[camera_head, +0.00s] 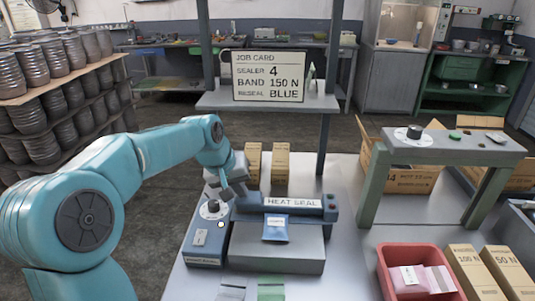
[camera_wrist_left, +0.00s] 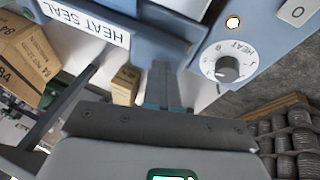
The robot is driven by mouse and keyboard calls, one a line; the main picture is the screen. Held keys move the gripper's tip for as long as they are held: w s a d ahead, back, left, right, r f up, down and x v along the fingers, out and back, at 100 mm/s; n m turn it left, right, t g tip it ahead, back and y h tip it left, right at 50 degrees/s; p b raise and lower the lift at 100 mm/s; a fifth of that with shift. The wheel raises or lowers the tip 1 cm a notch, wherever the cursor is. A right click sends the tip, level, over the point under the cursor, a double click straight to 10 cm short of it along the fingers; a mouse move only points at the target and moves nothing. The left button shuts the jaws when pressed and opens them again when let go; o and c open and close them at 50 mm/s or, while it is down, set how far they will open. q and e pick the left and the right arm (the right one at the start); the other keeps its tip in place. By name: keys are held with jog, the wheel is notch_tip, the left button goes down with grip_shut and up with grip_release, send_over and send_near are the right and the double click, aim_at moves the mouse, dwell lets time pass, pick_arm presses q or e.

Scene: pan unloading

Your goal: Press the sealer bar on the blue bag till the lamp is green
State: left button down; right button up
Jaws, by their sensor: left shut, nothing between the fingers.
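The heat sealer has a blue bar (camera_head: 305,206) labelled HEAT SEAL, which also shows in the wrist view (camera_wrist_left: 60,10). The blue bag (camera_head: 276,229) lies at the front of the bar, on the grey bed (camera_head: 300,255). A small lamp (camera_head: 221,225) on the control box looks pale yellow, and in the wrist view the lamp (camera_wrist_left: 232,22) has an orange rim. It is not green. My left gripper (camera_head: 239,193) is shut and empty near the bar's left end, with its fingertips (camera_wrist_left: 165,80) beside the bar; contact is unclear. My right gripper is out of view.
A heat dial (camera_head: 213,209) sits left of the bar. Behind stand brown cartons (camera_head: 281,168) and a job card (camera_head: 269,76) reading sealer 4, 150 N, blue. A red bin (camera_head: 393,262) and labelled boxes (camera_head: 468,268) are at right. Two pouches (camera_head: 270,291) lie in front.

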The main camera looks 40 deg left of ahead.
pick_arm(q)
jog(key=shift+s+f, duration=0.3)
jog(key=shift+f, duration=0.4)
jog(key=r+p, duration=0.1)
jog(key=r, duration=0.1)
jog(key=r+p, duration=0.3)
jog(key=r, duration=0.1)
jog(key=shift+w+a+p, duration=0.25)
jog(key=shift+w+p, duration=0.05)
jog(key=shift+p, duration=0.1)
jog(key=shift+s+d+r+b, duration=0.1)
jog(key=shift+s+r+b, duration=0.4)
jog(key=shift+s+r, duration=0.25)
jog(key=v, duration=0.7)
jog(key=shift+r, duration=0.35)
jog(key=shift+w+f, duration=0.1)
